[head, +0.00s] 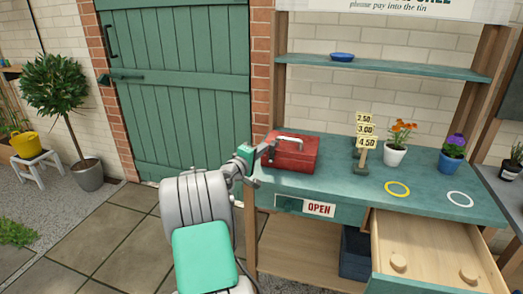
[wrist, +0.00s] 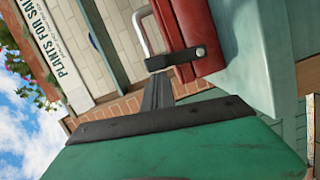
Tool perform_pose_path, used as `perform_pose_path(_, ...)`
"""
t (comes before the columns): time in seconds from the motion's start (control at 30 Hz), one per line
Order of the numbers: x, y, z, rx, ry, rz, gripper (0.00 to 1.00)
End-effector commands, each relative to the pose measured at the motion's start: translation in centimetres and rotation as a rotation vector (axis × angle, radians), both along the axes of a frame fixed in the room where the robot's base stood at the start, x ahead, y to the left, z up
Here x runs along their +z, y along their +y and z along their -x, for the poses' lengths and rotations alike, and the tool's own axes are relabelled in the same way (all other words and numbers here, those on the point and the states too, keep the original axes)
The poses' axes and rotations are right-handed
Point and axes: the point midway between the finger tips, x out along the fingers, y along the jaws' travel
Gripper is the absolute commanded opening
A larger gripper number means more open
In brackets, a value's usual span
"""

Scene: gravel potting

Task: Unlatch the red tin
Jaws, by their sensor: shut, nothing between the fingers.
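The red tin (head: 292,157) stands lid-down flat at the left end of the green bench top, with a pale metal handle (head: 290,138) above it. In the wrist view the tin (wrist: 190,25) shows at the top, with a dark latch bar (wrist: 175,59) and a round stud across its side. My gripper (head: 268,149) is at the tin's left side. In the wrist view my gripper (wrist: 158,84) is shut and empty, its tips close to the latch bar's free end. I cannot tell whether they touch it. The tin's far side is hidden.
The bench top (head: 335,180) holds a price stand (head: 364,145), a white pot (head: 395,155), a blue pot (head: 452,163), a yellow ring (head: 397,188) and a white ring (head: 460,199). An open drawer (head: 430,250) juts out at the right. A shelf (head: 390,67) crosses above.

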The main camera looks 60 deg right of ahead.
Motion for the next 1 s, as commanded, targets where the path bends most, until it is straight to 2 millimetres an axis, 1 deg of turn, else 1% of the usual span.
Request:
perform_pose_path(0.27, 0.0, -0.1, 0.4, -0.001, -0.040, -0.006, 0.00)
perform_pose_path(0.47, 0.1, -0.2, 1.1, -0.002, -0.126, -0.019, 0.00)
perform_pose_path(0.77, -0.1, -0.5, 3.1, -0.003, -0.383, -0.058, 0.00)
perform_pose_path(1.0, -0.6, -0.8, 4.9, -0.002, -0.610, -0.093, 0.00)
